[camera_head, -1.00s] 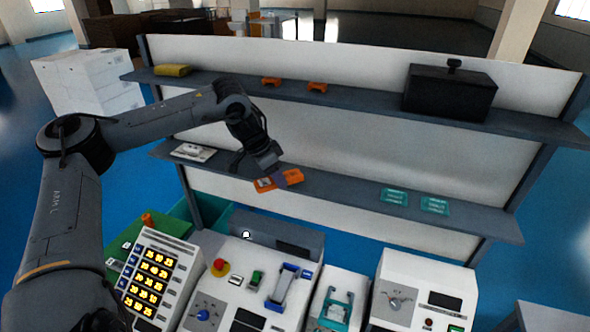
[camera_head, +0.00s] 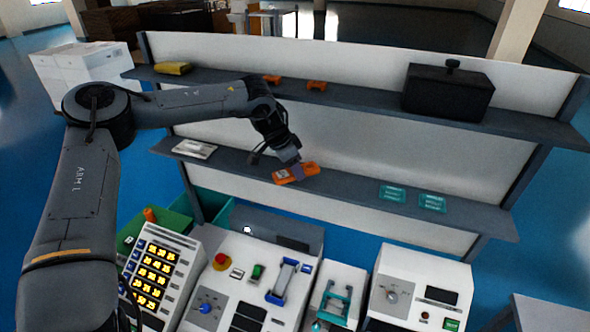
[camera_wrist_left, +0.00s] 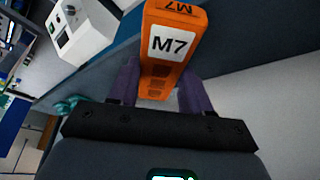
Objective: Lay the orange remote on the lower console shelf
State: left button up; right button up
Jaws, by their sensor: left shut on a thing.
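The orange remote (camera_head: 303,173) shows in the head view at the lower console shelf (camera_head: 350,190). In the left wrist view it carries a white M7 label (camera_wrist_left: 172,43). My left gripper (camera_head: 296,170) is shut on the remote, with one purple finger on each side of its near end (camera_wrist_left: 157,88). The remote looks close above or against the shelf; I cannot tell whether it touches. My right gripper does not show.
On the lower shelf lie a white item (camera_head: 194,148) at left and teal packs (camera_head: 392,194) at right. The upper shelf (camera_head: 370,103) holds a yellow item (camera_head: 173,68), two orange items (camera_head: 316,85) and a black box (camera_head: 447,92). Control consoles (camera_head: 255,285) stand in front.

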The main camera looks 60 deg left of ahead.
pick_arm(q)
jog(key=shift+w+f+p, duration=0.15)
jog(key=shift+f+p, duration=0.05)
jog(key=shift+p, duration=0.15)
jog(key=shift+f, duration=0.55)
jog(key=shift+f, duration=0.15)
jog(key=o, duration=1.1)
